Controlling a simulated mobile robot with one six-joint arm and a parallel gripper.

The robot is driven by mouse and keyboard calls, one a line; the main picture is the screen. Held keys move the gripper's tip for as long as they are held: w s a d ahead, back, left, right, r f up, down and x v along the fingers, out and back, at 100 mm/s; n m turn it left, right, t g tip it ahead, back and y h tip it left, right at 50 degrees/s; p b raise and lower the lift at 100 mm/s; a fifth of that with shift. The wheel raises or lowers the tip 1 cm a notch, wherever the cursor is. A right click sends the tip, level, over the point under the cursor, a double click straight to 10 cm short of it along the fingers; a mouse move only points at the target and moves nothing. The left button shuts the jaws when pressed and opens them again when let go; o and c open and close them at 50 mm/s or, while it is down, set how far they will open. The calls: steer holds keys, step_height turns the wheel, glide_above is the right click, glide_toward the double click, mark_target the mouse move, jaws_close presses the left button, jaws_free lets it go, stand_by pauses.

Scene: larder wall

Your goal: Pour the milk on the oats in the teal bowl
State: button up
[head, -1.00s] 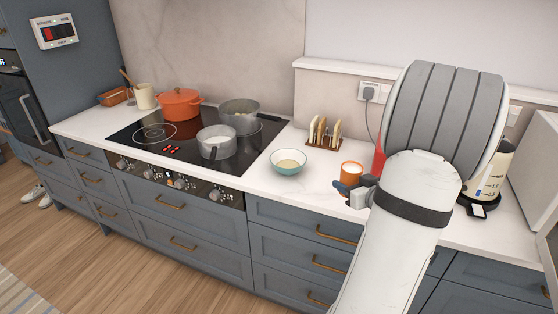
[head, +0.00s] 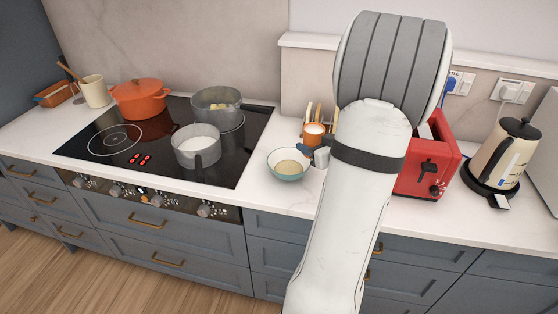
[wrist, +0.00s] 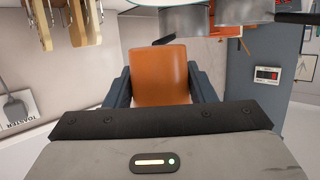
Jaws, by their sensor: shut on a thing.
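The teal bowl (head: 288,164) stands on the counter right of the hob, with pale beige oats (head: 289,167) in it. My gripper (head: 316,151) is just right of the bowl, shut on an orange cup (head: 313,140). The cup looks about upright, with white milk (head: 314,129) showing at its top. In the wrist view the orange cup (wrist: 160,75) sits between both dark fingers. My arm hides part of the counter behind it. I cannot tell how high the cup is above the counter.
A toast rack (head: 308,113) stands behind the cup. A red toaster (head: 430,165) and a cream kettle (head: 508,155) are to the right. Grey pans (head: 196,148) and an orange pot (head: 139,100) stand on the black hob (head: 120,160) to the left.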

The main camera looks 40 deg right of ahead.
steer(key=shift+w+a, duration=0.15)
steer(key=shift+w, duration=0.15)
steer(key=shift+r, duration=0.1)
steer(key=shift+w+a+f+b, duration=0.15)
steer(key=shift+w+f+b, duration=0.35)
steer(key=shift+b, duration=0.2)
steer(key=w+a+f+m+h+b, duration=0.2)
steer(key=w+a+b, duration=0.3)
steer(key=b, duration=0.3)
steer(key=shift+w+f+g+h, duration=0.3)
steer(key=shift+w+f+h, duration=0.15)
steer(key=shift+f, duration=0.35)
steer(key=shift+a+r+m+y+p, duration=0.1)
steer(key=shift+r+m+y+p, duration=0.3)
steer(key=shift+p, duration=0.75)
